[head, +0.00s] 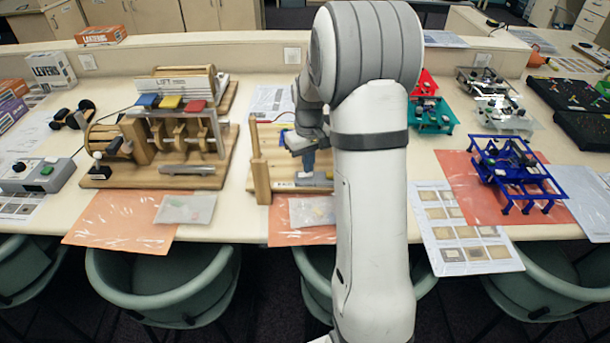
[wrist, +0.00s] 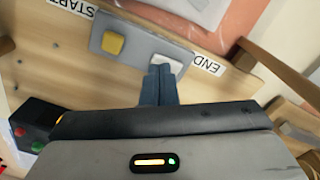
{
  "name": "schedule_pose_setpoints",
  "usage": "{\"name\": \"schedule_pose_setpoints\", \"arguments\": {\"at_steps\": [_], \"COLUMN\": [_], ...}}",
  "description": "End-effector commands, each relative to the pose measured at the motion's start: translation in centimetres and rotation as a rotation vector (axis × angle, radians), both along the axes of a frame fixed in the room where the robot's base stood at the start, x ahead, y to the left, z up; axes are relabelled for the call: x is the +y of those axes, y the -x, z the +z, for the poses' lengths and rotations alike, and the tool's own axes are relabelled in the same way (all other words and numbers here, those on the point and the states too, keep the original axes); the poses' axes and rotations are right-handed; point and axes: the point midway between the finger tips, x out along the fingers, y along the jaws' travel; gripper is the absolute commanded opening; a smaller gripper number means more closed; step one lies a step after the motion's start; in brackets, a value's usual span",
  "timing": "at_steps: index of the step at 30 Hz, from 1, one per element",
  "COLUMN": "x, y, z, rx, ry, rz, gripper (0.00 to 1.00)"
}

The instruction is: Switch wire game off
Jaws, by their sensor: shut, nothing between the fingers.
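The wire game (head: 261,168) stands on the table in the head view, a wooden board with upright posts, partly hidden by my arm. In the wrist view its board (wrist: 62,62) carries START and END labels. A grey plate (wrist: 138,50) between the labels holds a yellow button (wrist: 113,43) and a white switch (wrist: 168,63). My gripper (wrist: 163,72) is shut and empty, its blue-grey fingertips at the white switch, overlapping its near edge. I cannot tell whether they touch or which way the switch is set. In the head view my gripper (head: 306,160) points down over the board.
A black box with red and green spots (wrist: 30,125) sits at the left in the wrist view. A wooden post (wrist: 262,55) rises at the right. In the head view, a wooden cam machine (head: 160,140) stands left and a blue frame model (head: 512,170) right. Chairs (head: 165,285) line the front.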

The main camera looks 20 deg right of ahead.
Motion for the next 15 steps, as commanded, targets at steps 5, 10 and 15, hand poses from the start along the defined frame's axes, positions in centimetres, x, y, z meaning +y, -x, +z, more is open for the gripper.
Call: {"name": "schedule_pose_setpoints", "arguments": {"at_steps": [5, 10, 15], "x": [0.00, 0.00, 0.00], "y": [0.01, 0.01, 0.01], "z": [-0.35, -0.60, -0.86], "rx": [0.000, 0.000, 0.000], "ry": [0.000, 0.000, 0.000], "rz": [0.000, 0.000, 0.000], "gripper": [0.00, 0.00, 0.00]}}
